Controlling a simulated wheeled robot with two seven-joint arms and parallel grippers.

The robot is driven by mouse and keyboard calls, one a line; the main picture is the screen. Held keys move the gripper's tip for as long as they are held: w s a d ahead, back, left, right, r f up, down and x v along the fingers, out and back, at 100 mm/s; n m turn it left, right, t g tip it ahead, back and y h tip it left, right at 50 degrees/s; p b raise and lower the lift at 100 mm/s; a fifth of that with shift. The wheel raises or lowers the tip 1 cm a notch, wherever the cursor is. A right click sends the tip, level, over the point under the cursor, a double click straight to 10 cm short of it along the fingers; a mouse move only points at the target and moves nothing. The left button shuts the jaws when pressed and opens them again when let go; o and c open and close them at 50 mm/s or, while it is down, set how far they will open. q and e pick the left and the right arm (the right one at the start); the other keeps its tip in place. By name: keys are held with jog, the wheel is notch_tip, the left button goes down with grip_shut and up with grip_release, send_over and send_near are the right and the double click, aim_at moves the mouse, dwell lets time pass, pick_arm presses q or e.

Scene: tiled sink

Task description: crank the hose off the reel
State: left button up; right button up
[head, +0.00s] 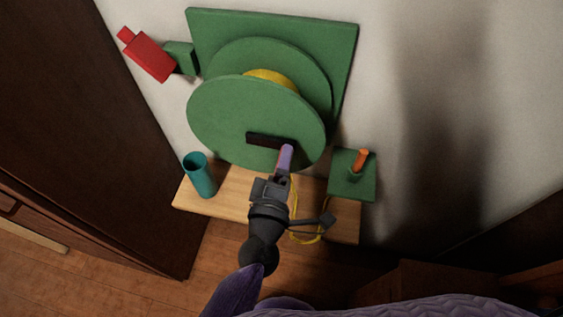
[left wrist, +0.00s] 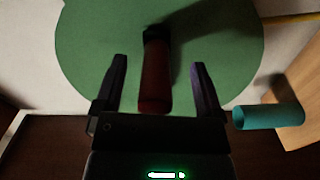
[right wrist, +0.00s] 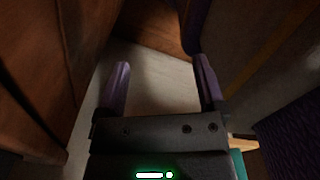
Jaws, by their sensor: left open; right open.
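The green reel (head: 230,115) is mounted on a green board (head: 340,60) on the wall, with yellow hose (head: 270,77) between its discs. A dark crank arm (head: 262,139) lies across the front disc. In the left wrist view the dark red crank handle (left wrist: 155,85) sticks out from the disc (left wrist: 90,40). My left gripper (head: 285,155) is open; in its wrist view the handle lies between its fingers (left wrist: 160,85), with gaps showing on both sides. In the head view the gripper hides the handle. My right gripper (right wrist: 160,85) is open and empty, outside the head view.
A wooden shelf (head: 235,185) below the reel holds a teal cup (head: 200,177). Yellow hose (head: 307,240) hangs by the shelf. A green block with an orange peg (head: 361,160) is at right; a red block (head: 150,57) is at upper left. A dark cabinet stands left.

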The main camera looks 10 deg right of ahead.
pick_arm(q)
jog(key=shift+s+d, duration=0.1)
jog(key=shift+d, duration=0.15)
jog(key=shift+s+a, duration=0.1)
jog(key=shift+s, duration=0.25)
jog(key=p+v, duration=0.1)
jog(key=v, duration=0.6)
jog(key=shift+s, duration=0.15)
